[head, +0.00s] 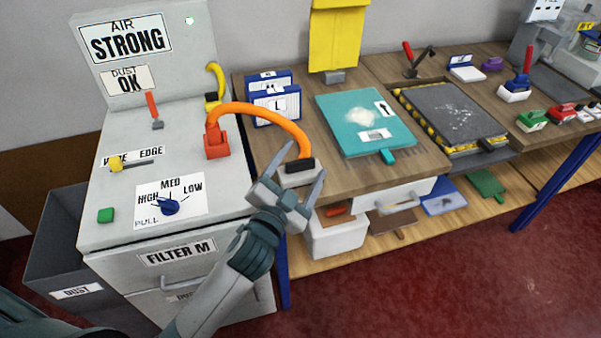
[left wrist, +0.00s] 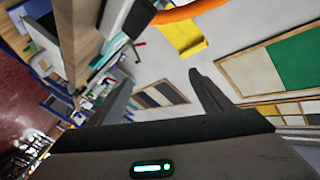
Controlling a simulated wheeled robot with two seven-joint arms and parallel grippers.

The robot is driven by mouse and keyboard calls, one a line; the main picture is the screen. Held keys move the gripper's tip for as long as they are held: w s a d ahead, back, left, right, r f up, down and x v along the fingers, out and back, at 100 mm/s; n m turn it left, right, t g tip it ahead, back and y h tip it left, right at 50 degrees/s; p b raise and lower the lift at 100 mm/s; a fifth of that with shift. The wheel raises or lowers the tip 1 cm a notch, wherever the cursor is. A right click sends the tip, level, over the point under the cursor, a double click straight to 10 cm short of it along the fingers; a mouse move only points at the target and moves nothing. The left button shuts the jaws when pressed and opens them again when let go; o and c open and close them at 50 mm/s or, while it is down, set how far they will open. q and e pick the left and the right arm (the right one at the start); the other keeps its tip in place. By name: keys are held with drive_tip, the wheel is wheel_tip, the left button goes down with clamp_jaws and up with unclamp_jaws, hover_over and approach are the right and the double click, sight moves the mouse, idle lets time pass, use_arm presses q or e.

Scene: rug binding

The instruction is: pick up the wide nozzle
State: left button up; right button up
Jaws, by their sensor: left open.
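The wide nozzle (head: 297,178) looks like a pale, broad head with a black collar, at the end of an orange hose (head: 262,112). It is at the left front edge of the wooden bench. In the left wrist view the black collar (left wrist: 138,18) and the hose (left wrist: 190,9) show at the top, beyond the fingers. My left gripper (head: 303,157) is open, its fingers pointing up and away in front of the nozzle in the head view. No object shows between its fingers in the left wrist view (left wrist: 160,77). My right gripper is not in view.
A grey machine (head: 120,200) with a knob and levers stands left. Blue-edged boxes (head: 275,105), a teal board (head: 350,110) and a dark mat in a tray (head: 450,108) lie on the bench (head: 420,165). A white drawer (head: 390,197) is below. Red floor is open in front.

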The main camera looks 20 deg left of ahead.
use_arm(q)
drive_tip(key=w+d+r+m+h, duration=0.2)
drive_tip(key=d+r+m+h, duration=1.1)
drive_tip(key=r, duration=0.3)
drive_tip(key=s+d+m+g+h, duration=0.25)
drive_tip(key=d+m+g, duration=0.25)
drive_tip(key=m+g, duration=0.3)
drive_tip(key=s+d+m+g+h, duration=0.2)
drive_tip(key=d+m+g+h, duration=0.4)
drive_tip(key=m, duration=0.5)
wheel_tip(320, 180, down, 6)
drive_tip(key=r+m+g+y, duration=0.1)
drive_tip(key=m+g+y, duration=0.5)
drive_tip(key=y, duration=0.2)
drive_tip(key=w+a+f+m+y, duration=0.2)
drive_tip(key=w+a+f+y, duration=0.2)
drive_tip(key=a+f+y, duration=0.3)
drive_tip(key=w+a+r+y, duration=0.1)
drive_tip(key=w+a+y, duration=0.1)
drive_tip(key=a, duration=0.4)
drive_tip(key=w+a+r+t+y, duration=0.1)
drive_tip(key=w+a+y, duration=0.1)
drive_tip(key=a, duration=0.5)
drive_tip(key=w+a+r+n+y, duration=0.1)
drive_tip(key=w+a+y, duration=0.1)
drive_tip(key=a+y, duration=0.2)
drive_tip(key=a, duration=0.3)
drive_tip(key=shift+w+a+r+t, duration=0.2)
drive_tip(key=shift+a+r+t, duration=0.05)
drive_tip(key=shift+r+t, duration=0.15)
